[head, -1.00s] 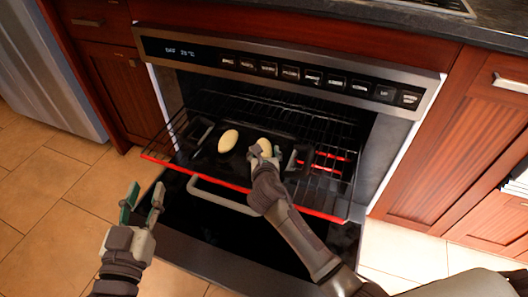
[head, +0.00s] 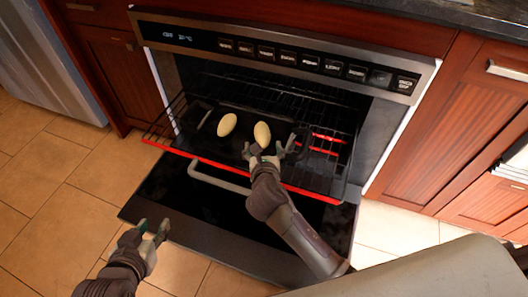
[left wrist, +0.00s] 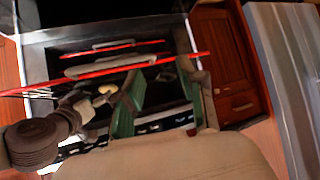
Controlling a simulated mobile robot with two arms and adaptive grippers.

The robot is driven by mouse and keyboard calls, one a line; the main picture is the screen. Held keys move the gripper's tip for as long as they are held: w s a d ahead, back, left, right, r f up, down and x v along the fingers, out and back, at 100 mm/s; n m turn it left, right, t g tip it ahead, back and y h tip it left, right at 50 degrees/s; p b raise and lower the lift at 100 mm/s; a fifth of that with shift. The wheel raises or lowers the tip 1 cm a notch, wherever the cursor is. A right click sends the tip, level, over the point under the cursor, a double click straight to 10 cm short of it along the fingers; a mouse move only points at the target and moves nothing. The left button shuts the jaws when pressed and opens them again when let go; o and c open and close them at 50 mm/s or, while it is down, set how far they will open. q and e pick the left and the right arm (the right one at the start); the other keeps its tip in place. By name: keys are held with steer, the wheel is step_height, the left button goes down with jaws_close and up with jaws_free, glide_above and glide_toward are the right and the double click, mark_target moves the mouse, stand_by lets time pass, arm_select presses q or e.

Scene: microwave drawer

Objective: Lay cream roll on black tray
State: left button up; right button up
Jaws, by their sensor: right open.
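Two pale oval rolls lie on the black tray (head: 237,155), which rests on the oven rack. The left roll (head: 227,124) lies alone. The right roll (head: 262,134) lies just beyond my right gripper (head: 268,150), whose fingers are spread apart. I cannot tell whether a finger touches it. My left gripper (head: 152,228) is open and empty, low at the left, outside the oven. Its green fingers (left wrist: 134,102) also show in the left wrist view. There a small pale roll (left wrist: 108,88) shows near my right gripper, partly hidden.
The pulled-out rack has a red front edge (head: 170,151). Tiled floor at the left is free.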

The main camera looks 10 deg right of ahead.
arm_select(q)
steer(key=s+a+f+g+y+p, duration=0.1)
steer(key=s+a+f+g, duration=0.1)
steer(key=s, duration=0.3)
steer(key=shift+s+f+g, duration=0.4)
steer(key=shift+f+g, duration=0.35)
steer(key=shift+g, duration=0.15)
arm_select(e)
steer(key=v, duration=0.4)
steer(key=shift+s+r, duration=0.1)
steer(key=shift+s, duration=0.1)
